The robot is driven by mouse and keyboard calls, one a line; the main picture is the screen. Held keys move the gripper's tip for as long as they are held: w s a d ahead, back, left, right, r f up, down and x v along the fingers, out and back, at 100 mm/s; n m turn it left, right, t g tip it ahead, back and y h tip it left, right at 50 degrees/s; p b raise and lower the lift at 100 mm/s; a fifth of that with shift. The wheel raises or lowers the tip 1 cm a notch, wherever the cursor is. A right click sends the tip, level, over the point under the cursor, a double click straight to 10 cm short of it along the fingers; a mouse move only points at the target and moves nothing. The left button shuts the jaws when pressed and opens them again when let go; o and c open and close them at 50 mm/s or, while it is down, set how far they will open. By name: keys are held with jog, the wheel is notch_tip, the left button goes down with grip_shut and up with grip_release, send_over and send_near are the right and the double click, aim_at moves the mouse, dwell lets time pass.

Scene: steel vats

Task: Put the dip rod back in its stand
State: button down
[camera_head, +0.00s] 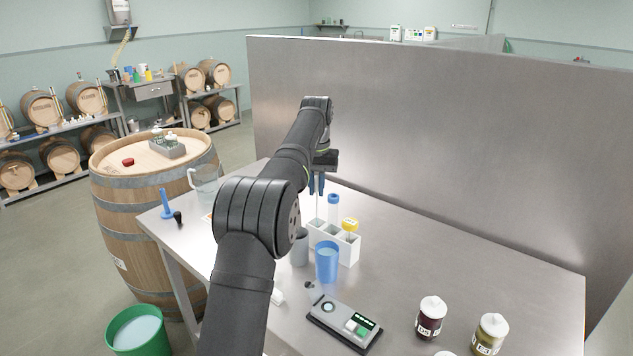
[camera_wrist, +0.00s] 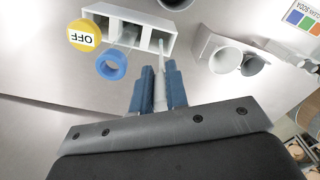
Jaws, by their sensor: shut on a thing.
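My gripper (camera_head: 318,188) has blue fingers, which also show in the wrist view (camera_wrist: 159,90). They are shut on the pale, thin dip rod (camera_wrist: 161,55), held roughly upright over the table. The white stand (camera_head: 349,250) has several compartments and stands just below and in front of the gripper; it also shows at the top of the wrist view (camera_wrist: 103,10). The rod's lower end overlaps the stand's end compartment, away from the yellow cap. I cannot tell whether the tip is inside it. A blue-capped tube (camera_head: 333,200) and a yellow-capped one (camera_head: 350,225) occupy the stand.
A blue cup (camera_head: 327,264) and a grey cup (camera_head: 299,250) stand close to the stand. A meter (camera_head: 343,322) lies nearer me, with lidded jars (camera_head: 431,318) to the right. A clear pitcher (camera_head: 205,184) is at the left. A steel partition (camera_head: 430,140) runs behind the table.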

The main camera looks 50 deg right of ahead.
aim_at(317, 204)
jog(key=shift+f, duration=2.9)
jog(key=c, duration=1.3)
grip_release()
jog(key=shift+c, duration=0.2)
notch_tip(317, 204, up, 12)
jog(key=shift+f, duration=0.1)
jog(key=shift+f, duration=5.35)
